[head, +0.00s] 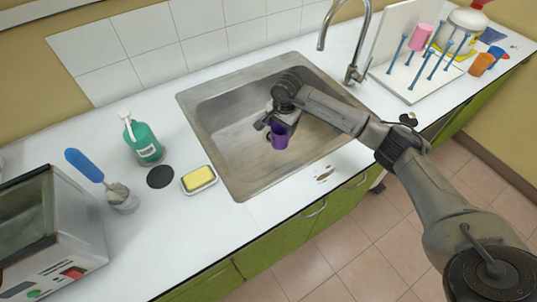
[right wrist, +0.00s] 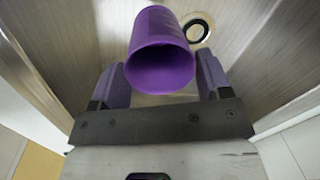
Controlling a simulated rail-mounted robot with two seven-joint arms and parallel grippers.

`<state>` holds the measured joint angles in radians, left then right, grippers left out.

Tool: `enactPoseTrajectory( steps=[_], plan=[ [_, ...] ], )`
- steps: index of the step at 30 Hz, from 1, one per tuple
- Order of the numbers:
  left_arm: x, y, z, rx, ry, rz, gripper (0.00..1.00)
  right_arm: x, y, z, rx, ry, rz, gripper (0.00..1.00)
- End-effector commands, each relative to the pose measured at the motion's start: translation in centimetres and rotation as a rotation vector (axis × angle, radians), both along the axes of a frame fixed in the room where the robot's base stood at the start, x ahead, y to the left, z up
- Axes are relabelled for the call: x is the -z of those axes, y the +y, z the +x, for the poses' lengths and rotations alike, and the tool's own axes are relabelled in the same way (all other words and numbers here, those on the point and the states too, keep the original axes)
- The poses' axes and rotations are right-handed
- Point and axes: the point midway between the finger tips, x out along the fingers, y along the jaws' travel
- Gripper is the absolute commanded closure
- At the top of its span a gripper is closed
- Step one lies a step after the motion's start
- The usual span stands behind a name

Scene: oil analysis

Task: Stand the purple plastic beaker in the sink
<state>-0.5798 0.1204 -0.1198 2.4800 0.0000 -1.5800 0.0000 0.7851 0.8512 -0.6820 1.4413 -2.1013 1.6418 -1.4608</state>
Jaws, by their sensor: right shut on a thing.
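The purple plastic beaker (head: 279,136) is inside the steel sink (head: 228,165) in the head view. My right gripper (head: 270,123) reaches into the sink and is shut on the beaker. In the right wrist view the beaker (right wrist: 161,50) lies between the two fingers of my right gripper (right wrist: 160,85), with its open mouth towards the camera. The sink floor and the round drain (right wrist: 196,28) show behind it. I cannot tell whether the beaker's base touches the sink floor. My left gripper is not in view.
A tap (head: 352,60) stands behind the sink. A white peg rack (head: 415,80) with a pink beaker (head: 420,37) is at the right. Orange cups (head: 481,64) stand beyond it. A yellow sponge on a dish (head: 198,179) and a green bottle (head: 142,140) are left of the sink.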

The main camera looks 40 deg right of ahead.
Motion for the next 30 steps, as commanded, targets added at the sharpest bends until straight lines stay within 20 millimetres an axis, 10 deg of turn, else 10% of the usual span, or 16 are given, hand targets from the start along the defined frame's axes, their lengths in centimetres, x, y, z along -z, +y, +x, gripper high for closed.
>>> enactPoseTrajectory(
  steps=[12,30],
  plan=[
    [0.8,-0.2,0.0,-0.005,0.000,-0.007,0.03,4.4,7.2,-1.1,-0.002,0.001,0.003,0.52],
    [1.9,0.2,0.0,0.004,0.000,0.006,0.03,8.8,8.2,-1.3,0.001,0.002,0.003,0.52]
  ],
)
